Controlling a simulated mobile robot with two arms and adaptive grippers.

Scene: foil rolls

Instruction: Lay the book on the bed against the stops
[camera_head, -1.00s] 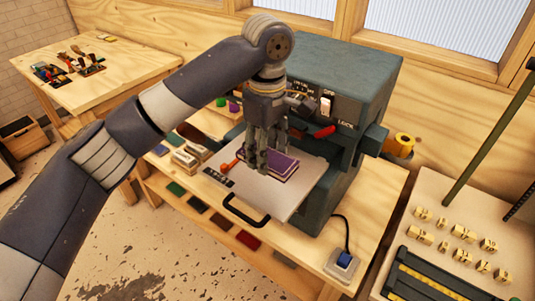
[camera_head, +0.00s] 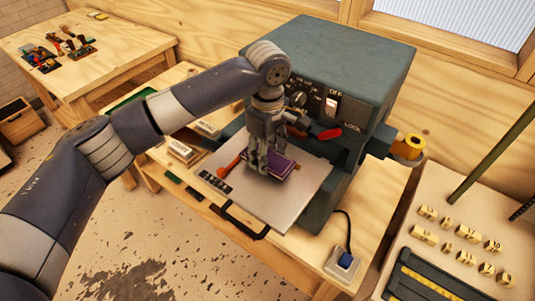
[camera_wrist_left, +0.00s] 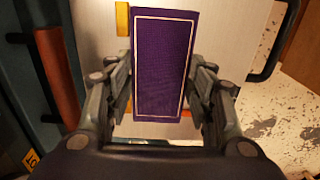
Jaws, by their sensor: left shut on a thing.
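The purple book (camera_head: 284,163) with a pale border line lies over the pale bed (camera_head: 270,207) of the dark green machine. My left gripper (camera_head: 264,160) points down and is shut on the book, partly covering it. In the left wrist view the book (camera_wrist_left: 163,62) sits between both fingers (camera_wrist_left: 163,90), its long sides held. A yellow block (camera_wrist_left: 122,18) is beside the book's upper left corner, and an orange piece (camera_wrist_left: 187,113) shows near its lower right end; I cannot tell whether the book touches them. My right gripper is out of view.
A black handle (camera_head: 245,222) sticks out at the bed's front. Small brass type blocks (camera_head: 465,232) stand on the right-hand table.

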